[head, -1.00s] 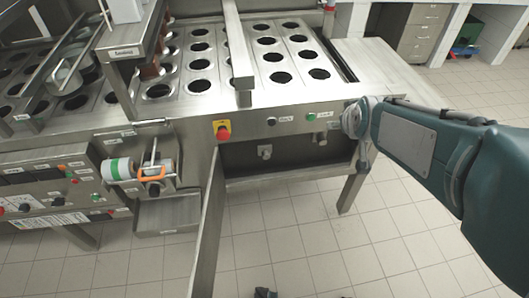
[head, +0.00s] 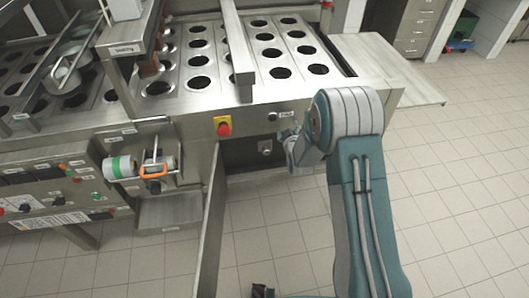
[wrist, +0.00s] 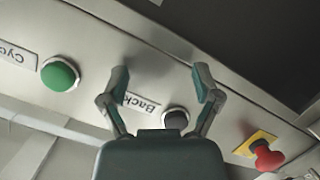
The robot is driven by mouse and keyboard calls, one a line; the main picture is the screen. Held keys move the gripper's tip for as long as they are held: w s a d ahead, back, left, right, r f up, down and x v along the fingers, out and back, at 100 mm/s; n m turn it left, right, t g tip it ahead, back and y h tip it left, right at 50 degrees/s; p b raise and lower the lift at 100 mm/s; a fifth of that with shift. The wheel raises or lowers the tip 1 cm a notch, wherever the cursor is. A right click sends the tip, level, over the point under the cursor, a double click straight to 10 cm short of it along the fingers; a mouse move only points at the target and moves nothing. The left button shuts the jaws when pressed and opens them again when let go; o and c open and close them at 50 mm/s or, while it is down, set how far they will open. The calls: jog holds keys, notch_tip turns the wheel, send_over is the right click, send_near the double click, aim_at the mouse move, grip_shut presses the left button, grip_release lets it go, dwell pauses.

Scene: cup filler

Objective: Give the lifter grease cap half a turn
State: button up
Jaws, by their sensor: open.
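My gripper (wrist: 160,82) is open and empty in the wrist view, its two fingers apart in front of the steel control panel. The "Back" label and a black button (wrist: 176,119) show between and beside the fingers. No cap is between them. In the head view, a small metal fitting (head: 265,147) sits in the dark recess under the panel, left of my wrist. I cannot tell whether it is the lifter grease cap; no label for it is legible. My arm hides the right part of the recess in the head view.
A red stop button (head: 224,129) on a yellow plate is on the panel; it also shows in the wrist view (wrist: 268,158). A green button (wrist: 59,74) is left of my fingers. A steel door (head: 209,225) stands out below the panel. Tiled floor at right is free.

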jog(key=s+a+f+n+t+y, duration=0.1)
jog(key=s+a+f+n+t, duration=0.15)
jog(key=f, duration=0.75)
jog(key=y, duration=0.1)
send_near(267, 153)
jog(key=shift+n+t, duration=0.25)
jog(key=shift+n, duration=0.1)
jog(key=x, duration=1.1)
jog(key=shift+w+f, duration=0.1)
jog(key=shift+f, duration=0.25)
grip_shut()
